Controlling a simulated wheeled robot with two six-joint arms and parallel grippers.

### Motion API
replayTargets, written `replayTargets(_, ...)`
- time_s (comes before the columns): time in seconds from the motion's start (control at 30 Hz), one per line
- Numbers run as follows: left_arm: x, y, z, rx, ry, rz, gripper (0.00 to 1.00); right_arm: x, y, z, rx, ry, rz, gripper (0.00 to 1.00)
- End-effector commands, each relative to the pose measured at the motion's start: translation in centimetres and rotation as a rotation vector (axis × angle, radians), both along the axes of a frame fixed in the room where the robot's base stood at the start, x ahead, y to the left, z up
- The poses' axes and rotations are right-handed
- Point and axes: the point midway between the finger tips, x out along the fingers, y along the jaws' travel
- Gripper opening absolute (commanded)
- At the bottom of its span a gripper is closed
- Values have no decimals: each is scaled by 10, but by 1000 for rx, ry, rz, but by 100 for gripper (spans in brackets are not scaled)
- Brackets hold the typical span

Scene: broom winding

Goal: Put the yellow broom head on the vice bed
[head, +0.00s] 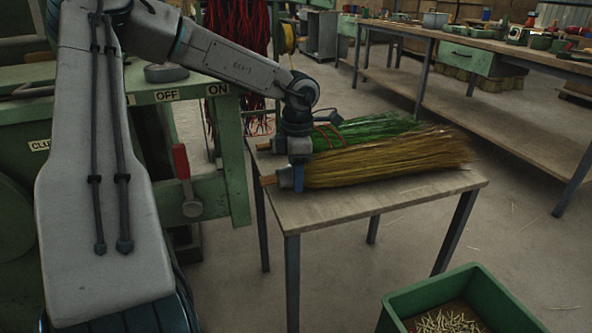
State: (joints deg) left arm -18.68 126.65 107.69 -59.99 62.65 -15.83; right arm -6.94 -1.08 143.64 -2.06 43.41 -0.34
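The yellow broom head (395,162) lies on the small table (440,187), its bristles fanned to the right and its wooden stub (267,180) at the left. My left gripper (292,178) is at the narrow left end of the yellow broom head, pointing down over its neck. The gripper body hides that neck, so I cannot tell whether the fingers are closed on it. A green broom head (375,128) with red binding lies just behind the yellow one. I cannot make out the vice bed for certain. My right gripper is not in view.
A green machine (185,100) with ON and OFF labels and a red-handled lever (182,162) stands left of the table. A green crate (400,303) with straw bits sits on the floor at front right. A long cluttered bench (480,45) runs behind. The table's front is clear.

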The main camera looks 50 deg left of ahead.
Motion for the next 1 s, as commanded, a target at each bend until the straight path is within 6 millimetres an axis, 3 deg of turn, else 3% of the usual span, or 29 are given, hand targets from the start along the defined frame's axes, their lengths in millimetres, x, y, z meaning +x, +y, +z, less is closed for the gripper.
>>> replayTargets(0.1,0,0,0,0,0,0,69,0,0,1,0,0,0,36)
replayTargets(0.47,0,0,8,0,-1,0,69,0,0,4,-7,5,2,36)
replayTargets(1.0,2,0,110,1,-2,1,69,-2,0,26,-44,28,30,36)
